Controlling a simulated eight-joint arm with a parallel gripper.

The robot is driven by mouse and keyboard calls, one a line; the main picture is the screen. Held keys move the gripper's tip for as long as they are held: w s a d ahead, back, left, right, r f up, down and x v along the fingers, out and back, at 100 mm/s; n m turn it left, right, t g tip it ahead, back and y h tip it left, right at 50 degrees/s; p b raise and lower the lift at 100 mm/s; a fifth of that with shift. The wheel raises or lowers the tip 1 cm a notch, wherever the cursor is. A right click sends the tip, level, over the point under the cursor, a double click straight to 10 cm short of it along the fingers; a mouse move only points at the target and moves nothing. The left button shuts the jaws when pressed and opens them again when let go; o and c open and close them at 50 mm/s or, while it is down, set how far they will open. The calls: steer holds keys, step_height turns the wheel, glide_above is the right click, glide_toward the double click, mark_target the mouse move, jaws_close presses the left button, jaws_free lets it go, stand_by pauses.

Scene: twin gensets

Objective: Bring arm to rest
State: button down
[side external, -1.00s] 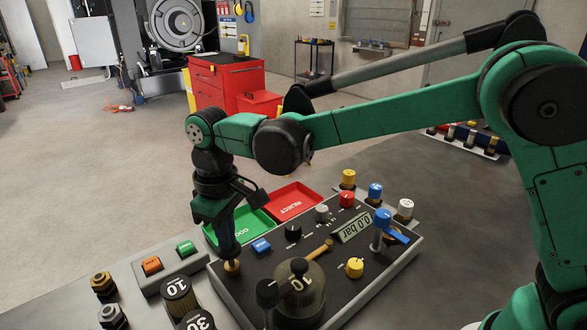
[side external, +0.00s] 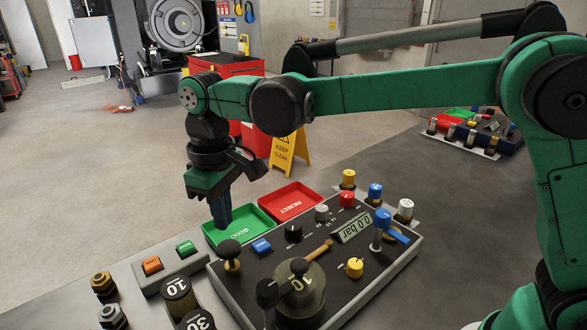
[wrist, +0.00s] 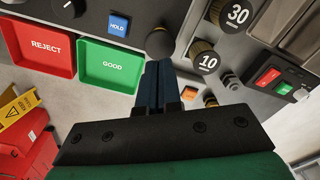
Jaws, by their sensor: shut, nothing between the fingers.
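My gripper (side external: 222,226) is shut and empty. In the side view its blue fingers point down, above and behind a dark round-topped knob with a brass stem (side external: 231,252) at the left end of the control panel (side external: 345,275). In the wrist view the fingers (wrist: 157,66) lie together, with their tips close below the round knob (wrist: 160,43) in the picture; they look apart from it in the side view. The fingers partly cover the green GOOD tray (side external: 255,222).
A red REJECT tray (side external: 291,198) lies beside the green tray. The panel carries a blue HOLD button (side external: 261,246), a blue lever (side external: 383,222) and a 0.0 bar display (side external: 352,228). Weights (side external: 178,293) stand in front. A yellow sign (side external: 289,150) stands on the floor.

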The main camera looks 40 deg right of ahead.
steer(key=s+d+m+t, duration=0.3)
steer(key=s+d, duration=0.2)
steer(key=d, duration=0.3)
steer(key=s+d+m+t, duration=0.3)
steer(key=s+d+t, duration=0.1)
steer(key=d, duration=0.4)
steer(key=shift+s+d, duration=0.4)
steer(key=shift+s, duration=0.3)
